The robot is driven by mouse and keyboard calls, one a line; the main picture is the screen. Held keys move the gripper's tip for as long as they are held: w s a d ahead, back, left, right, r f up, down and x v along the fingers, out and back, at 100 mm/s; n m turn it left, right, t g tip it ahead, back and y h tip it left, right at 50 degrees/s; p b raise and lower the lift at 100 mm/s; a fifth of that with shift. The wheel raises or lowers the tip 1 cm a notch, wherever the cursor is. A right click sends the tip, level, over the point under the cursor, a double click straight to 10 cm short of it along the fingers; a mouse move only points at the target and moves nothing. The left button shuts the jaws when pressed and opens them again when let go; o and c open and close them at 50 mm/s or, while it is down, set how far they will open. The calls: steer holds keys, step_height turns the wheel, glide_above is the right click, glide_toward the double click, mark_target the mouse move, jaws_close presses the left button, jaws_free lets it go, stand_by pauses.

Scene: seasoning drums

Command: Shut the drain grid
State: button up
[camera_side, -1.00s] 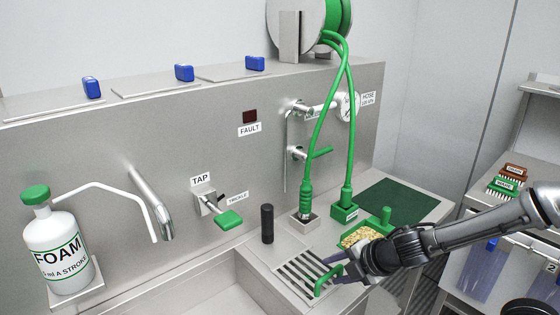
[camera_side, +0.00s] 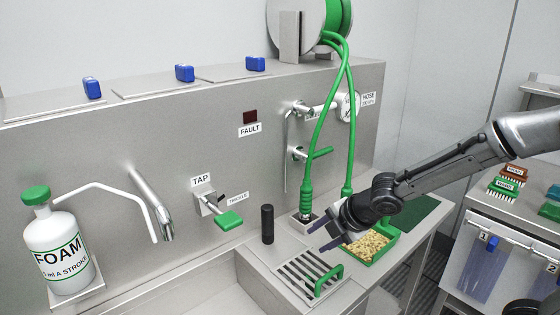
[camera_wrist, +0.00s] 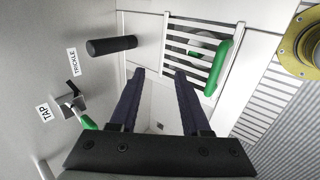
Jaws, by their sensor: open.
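The drain grid (camera_side: 296,268) is a slatted metal plate at the right end of the sink, with a green loop handle (camera_side: 328,281) standing on its right side. It looks about level with the worktop; I cannot tell whether it is fully seated. In the wrist view the grid (camera_wrist: 172,42) and its green handle (camera_wrist: 222,66) lie ahead and to the right of the fingers. My gripper (camera_side: 317,238) is open and empty, above and behind the grid, apart from the handle. Its two dark fingers (camera_wrist: 160,74) also show in the wrist view.
A black upright post (camera_side: 267,224) stands left of the grid. A green tray of yellowish bits (camera_side: 368,246) is right of it, beneath my arm. Green hoses (camera_side: 314,130) hang behind. The sink basin (camera_side: 200,295) is open to the left, with a tap lever (camera_side: 229,220) above.

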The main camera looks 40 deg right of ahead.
steer(key=shift+w+r+g, duration=1.55)
steer(key=shift+w+g, duration=2.15)
steer(key=shift+w, duration=3.55)
step_height(320, 180, up, 10)
steer(key=shift+s+r, duration=0.15)
steer(key=shift+r, duration=0.1)
